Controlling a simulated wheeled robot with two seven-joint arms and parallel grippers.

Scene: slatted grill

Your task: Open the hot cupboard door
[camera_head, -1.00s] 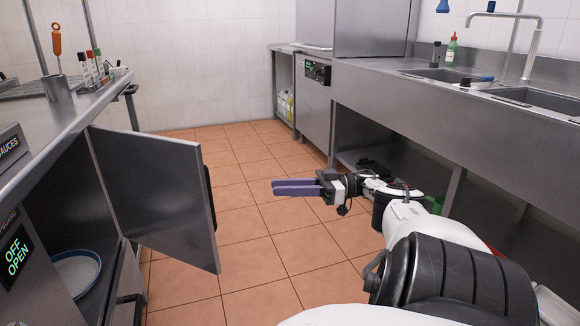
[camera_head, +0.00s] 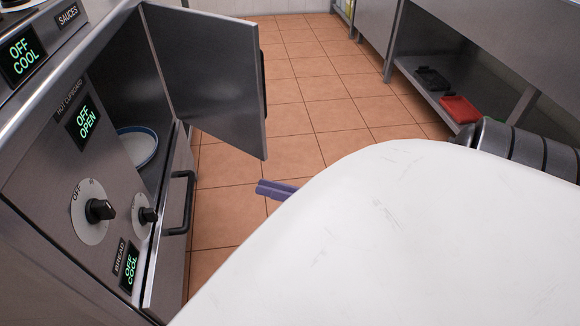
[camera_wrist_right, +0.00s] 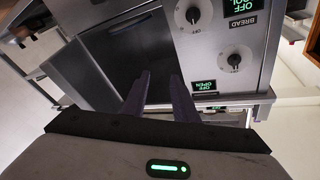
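The hot cupboard door (camera_head: 205,75) is a steel panel standing swung wide open in the head view. Its black handle (camera_head: 264,85) runs along the free edge. The cupboard's display (camera_head: 83,122) reads OFF OPEN. My right gripper (camera_head: 262,188) shows only as purple fingertips, low and apart from the door, just below its bottom corner. The rest is hidden behind my white body. In the right wrist view the two fingers of my right gripper (camera_wrist_right: 160,78) are spread with nothing between them. My left gripper is not in view.
A rimmed plate (camera_head: 138,146) lies inside the cupboard. Below is the bread drawer with a black handle (camera_head: 180,203). Control knobs (camera_head: 99,210) stick out of the front panel. Tiled floor (camera_head: 305,115) is clear beyond the door. A red tray (camera_head: 460,110) sits on the shelf at right.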

